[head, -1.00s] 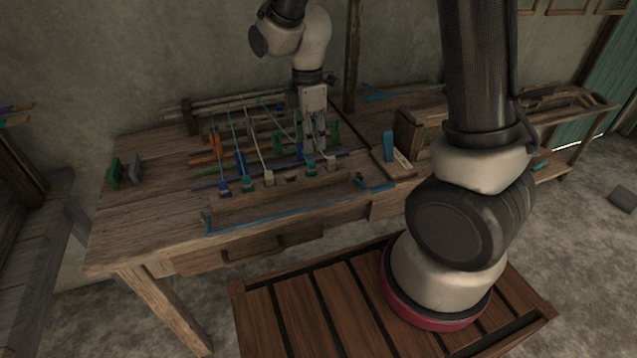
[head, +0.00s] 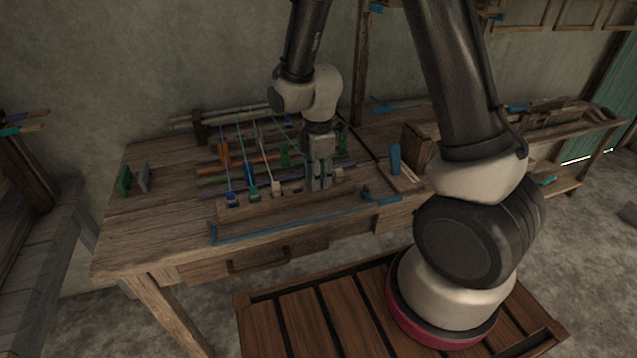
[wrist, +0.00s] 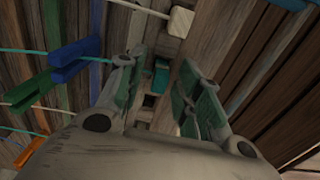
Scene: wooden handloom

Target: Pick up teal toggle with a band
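My gripper (head: 320,186) points down at the front row of toggles on the loom table. In the wrist view my gripper (wrist: 162,82) has its two green-padded fingers apart, with a gap between them. A small teal toggle (wrist: 161,79) shows in that gap; I cannot see contact with either finger, and its band is not clear. In the head view the gripper hides this spot. Another teal toggle (head: 253,193) with a teal cord stands further left in the row, beside a blue toggle (head: 232,200) and a cream toggle (head: 277,188).
Blue clips (wrist: 75,58) and a cream block (wrist: 181,21) lie near the fingers in the wrist view. Green and grey blocks (head: 125,180) stand at the table's left. A blue upright piece (head: 395,158) stands right of the gripper. The left tabletop (head: 165,220) is clear.

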